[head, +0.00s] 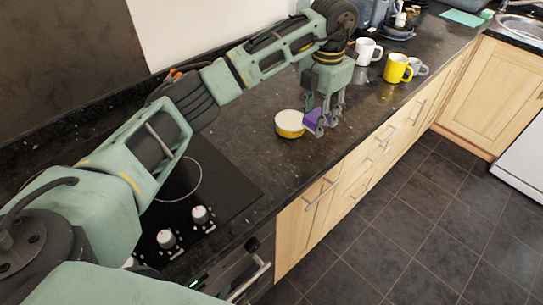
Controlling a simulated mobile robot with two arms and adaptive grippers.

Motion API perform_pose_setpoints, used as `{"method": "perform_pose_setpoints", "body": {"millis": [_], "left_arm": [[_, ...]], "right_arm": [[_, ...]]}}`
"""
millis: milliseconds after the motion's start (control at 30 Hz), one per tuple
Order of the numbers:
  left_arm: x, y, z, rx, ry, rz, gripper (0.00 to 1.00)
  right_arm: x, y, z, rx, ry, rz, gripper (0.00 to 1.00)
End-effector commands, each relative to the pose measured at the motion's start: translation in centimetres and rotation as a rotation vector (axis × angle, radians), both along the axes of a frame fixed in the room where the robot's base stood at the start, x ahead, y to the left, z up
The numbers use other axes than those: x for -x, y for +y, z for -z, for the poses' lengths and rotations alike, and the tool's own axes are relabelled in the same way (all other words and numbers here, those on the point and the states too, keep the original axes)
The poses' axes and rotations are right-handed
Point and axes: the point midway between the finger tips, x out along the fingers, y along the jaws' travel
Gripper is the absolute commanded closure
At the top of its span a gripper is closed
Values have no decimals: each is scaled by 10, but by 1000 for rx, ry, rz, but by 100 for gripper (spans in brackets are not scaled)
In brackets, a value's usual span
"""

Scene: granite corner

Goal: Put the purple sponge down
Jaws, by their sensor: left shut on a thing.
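The purple sponge (312,118) is between the fingers of my left gripper (322,124), which is shut on it. The gripper points down over the dark granite counter (259,160), close to the counter's front edge. I cannot tell whether the sponge touches the counter. A round yellow container with a white top (290,122) stands on the counter just left of the sponge. The fingers hide part of the sponge. My right gripper is not in view.
A white mug (367,52), a yellow mug (397,69) and another pale mug (418,67) stand farther along the counter. A black hob (215,180) with knobs is nearer. Bare counter lies between hob and container. A sink (520,28) is at the far right.

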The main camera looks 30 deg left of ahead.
Motion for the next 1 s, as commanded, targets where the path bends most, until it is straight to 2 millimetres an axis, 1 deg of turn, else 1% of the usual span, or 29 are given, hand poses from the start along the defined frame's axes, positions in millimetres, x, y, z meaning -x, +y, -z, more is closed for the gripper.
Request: {"method": "perform_pose_setpoints", "body": {"millis": [167,333,500,600,733,900,1000], "left_arm": [[18,26,16,-2,6,-12,90],[41,59,39,-4,6,-12,90],[59,83,58,-1,4,-10,90],[64,91,65,-2,2,-7,90],[67,94,73,-1,3,-6,90],[67,93,97,0,5,-6,90],[67,94,107,0,2,-7,90]], "right_arm": [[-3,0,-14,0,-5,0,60],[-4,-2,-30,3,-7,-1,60],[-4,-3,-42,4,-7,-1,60],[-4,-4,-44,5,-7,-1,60],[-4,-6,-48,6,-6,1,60],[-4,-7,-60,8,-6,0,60],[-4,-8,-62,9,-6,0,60]]}}
